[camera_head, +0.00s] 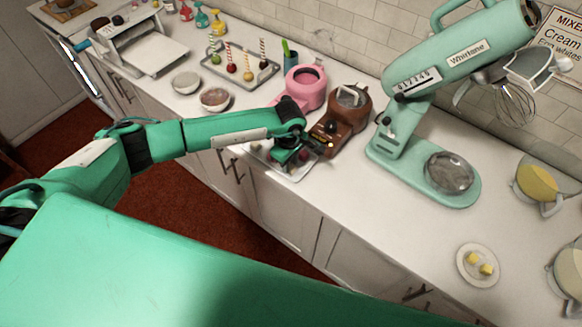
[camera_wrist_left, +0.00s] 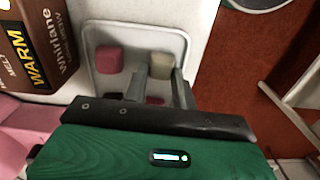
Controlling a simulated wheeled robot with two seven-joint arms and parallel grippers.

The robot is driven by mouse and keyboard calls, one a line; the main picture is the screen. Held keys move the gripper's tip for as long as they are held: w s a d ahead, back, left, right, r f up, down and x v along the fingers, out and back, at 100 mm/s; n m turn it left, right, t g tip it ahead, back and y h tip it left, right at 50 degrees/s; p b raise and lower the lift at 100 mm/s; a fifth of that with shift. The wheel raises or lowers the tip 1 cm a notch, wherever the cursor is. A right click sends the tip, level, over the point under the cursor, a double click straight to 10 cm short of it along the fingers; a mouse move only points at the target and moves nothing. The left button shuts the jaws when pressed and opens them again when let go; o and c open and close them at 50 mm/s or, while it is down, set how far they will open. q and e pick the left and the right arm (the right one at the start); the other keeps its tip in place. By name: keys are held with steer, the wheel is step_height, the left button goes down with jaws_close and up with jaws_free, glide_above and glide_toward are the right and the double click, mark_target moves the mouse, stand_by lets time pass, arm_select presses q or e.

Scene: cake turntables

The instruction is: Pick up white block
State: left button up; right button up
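A white block (camera_wrist_left: 161,65), cream-toned, sits on a light tray (camera_wrist_left: 128,32) in the left wrist view. My left gripper (camera_wrist_left: 157,82) is open, with one finger on each side of the block's line and the tips close to its near edge. I cannot tell whether they touch it. My right gripper is not in view.
A brown machine (camera_head: 341,119) and a pink machine (camera_head: 305,86) stand close beside the tray. A green mixer (camera_head: 397,145) is farther right. Bowls and a tray of cake pops are to the left. The counter's front edge is close to the tray.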

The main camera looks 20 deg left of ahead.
arm_select(q)
steer(key=shift+r, duration=0.1)
steer(key=shift+w+r, duration=0.1)
steer(key=shift+r, duration=0.15)
steer(key=shift+r+b, duration=3.8)
steer(key=shift+r, duration=5.9)
